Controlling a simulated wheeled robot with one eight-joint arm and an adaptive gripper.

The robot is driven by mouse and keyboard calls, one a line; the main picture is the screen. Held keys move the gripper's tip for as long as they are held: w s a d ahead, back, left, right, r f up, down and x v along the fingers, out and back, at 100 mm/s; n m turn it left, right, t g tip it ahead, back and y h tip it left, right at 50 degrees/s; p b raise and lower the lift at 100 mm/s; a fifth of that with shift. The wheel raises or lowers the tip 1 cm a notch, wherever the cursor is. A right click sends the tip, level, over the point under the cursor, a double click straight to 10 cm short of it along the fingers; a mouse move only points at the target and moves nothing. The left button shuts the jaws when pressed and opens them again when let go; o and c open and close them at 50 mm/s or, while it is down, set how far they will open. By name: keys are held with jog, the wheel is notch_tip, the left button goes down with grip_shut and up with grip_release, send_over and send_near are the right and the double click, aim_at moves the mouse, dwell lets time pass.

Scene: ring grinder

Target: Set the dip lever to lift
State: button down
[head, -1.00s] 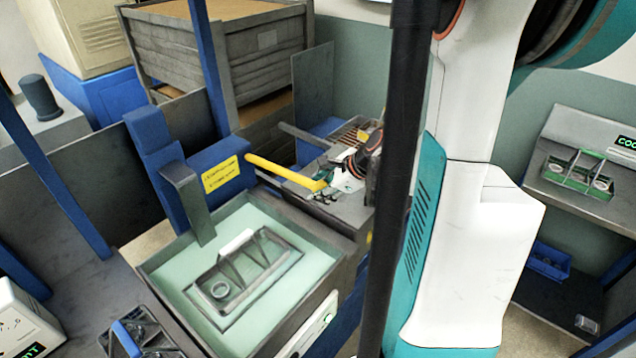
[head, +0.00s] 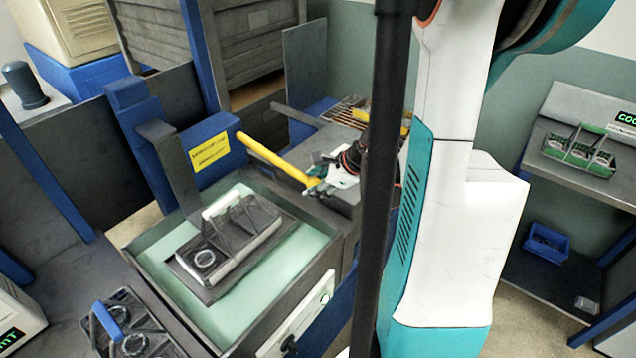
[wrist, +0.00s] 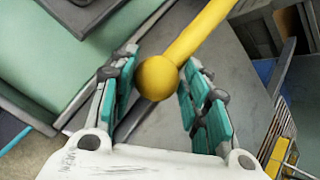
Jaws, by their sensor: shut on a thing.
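The yellow dip lever (head: 272,158) sticks out from the blue dip unit (head: 200,150) and slopes down to the right in the head view. Its round yellow knob (wrist: 157,77) is between the teal finger pads of my gripper (wrist: 153,98) in the wrist view. My gripper (head: 322,180) is shut on the lever's knob end. The grey carrier (head: 230,245) hangs from the unit's arm over the green bath (head: 300,255). It stands proud of the liquid, with a ring-like part in it.
A dark basket with a blue handle (head: 108,322) stands at the front left. A bench with a green-framed tray (head: 580,155) and a blue bin (head: 547,242) are on the right. A dark post (head: 378,180) blocks part of the view. A grate lies behind my gripper.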

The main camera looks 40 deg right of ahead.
jog(key=c, duration=1.3)
grip_release()
jog(key=o, duration=0.3)
jog(key=shift+w+a, duration=0.1)
jog(key=shift+w, duration=0.1)
jog(key=shift+s, duration=0.1)
jog(key=shift+v, duration=3.7)
